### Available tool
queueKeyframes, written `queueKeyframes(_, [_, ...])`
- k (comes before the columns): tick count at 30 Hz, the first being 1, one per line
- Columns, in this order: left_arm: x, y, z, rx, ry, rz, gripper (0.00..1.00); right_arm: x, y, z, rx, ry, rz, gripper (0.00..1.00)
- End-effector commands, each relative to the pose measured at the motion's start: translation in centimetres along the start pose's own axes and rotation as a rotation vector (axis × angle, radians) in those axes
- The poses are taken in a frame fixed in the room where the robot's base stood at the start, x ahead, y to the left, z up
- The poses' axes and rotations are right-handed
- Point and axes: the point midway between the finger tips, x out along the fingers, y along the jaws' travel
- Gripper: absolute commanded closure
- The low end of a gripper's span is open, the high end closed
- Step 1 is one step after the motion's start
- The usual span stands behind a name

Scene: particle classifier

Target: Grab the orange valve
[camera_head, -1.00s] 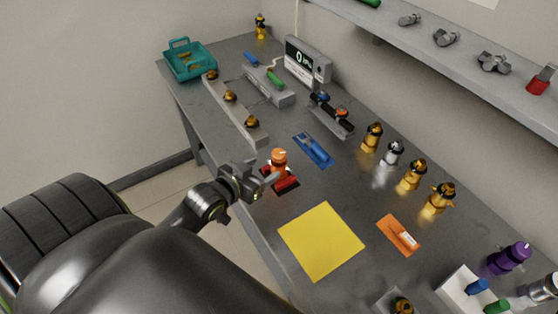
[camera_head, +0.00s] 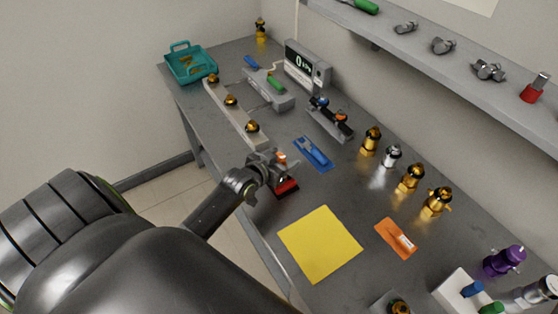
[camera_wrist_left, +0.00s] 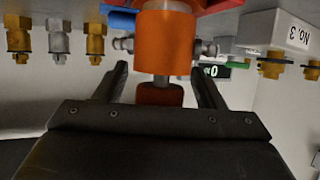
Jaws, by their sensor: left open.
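The orange valve (camera_wrist_left: 165,42) fills the middle of the left wrist view, with a metal stub on each side and a red part below it. In the head view only a bit of its orange top (camera_head: 281,157) shows behind my left gripper (camera_head: 279,166), above a red stand (camera_head: 287,187). My left gripper is open, and in the wrist view its two fingers (camera_wrist_left: 162,75) reach to either side of the valve. I cannot tell whether they touch it. My right gripper is not in view.
A yellow mat (camera_head: 320,243) lies in front. A blue tool tray (camera_head: 313,153) is just right of the valve. A white rail (camera_head: 240,115) with gold fittings runs behind it. Several gold and silver valves (camera_head: 411,178) stand to the right, under a shelf (camera_head: 440,68).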

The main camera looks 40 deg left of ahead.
Motion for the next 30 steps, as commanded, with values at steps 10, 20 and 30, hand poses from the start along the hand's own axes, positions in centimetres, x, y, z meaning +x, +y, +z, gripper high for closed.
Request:
queueKeyframes(10, [0.18,0.0,0.0,0.001,0.0,0.0,0.47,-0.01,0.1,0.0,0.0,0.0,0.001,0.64])
queueKeyframes(20, [0.16,-0.01,0.01,0.001,0.0,0.0,0.91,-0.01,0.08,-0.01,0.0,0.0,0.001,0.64])
queueKeyframes(30, [0.15,0.01,-0.2,0.002,0.005,0.0,1.0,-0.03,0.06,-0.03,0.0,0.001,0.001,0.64])
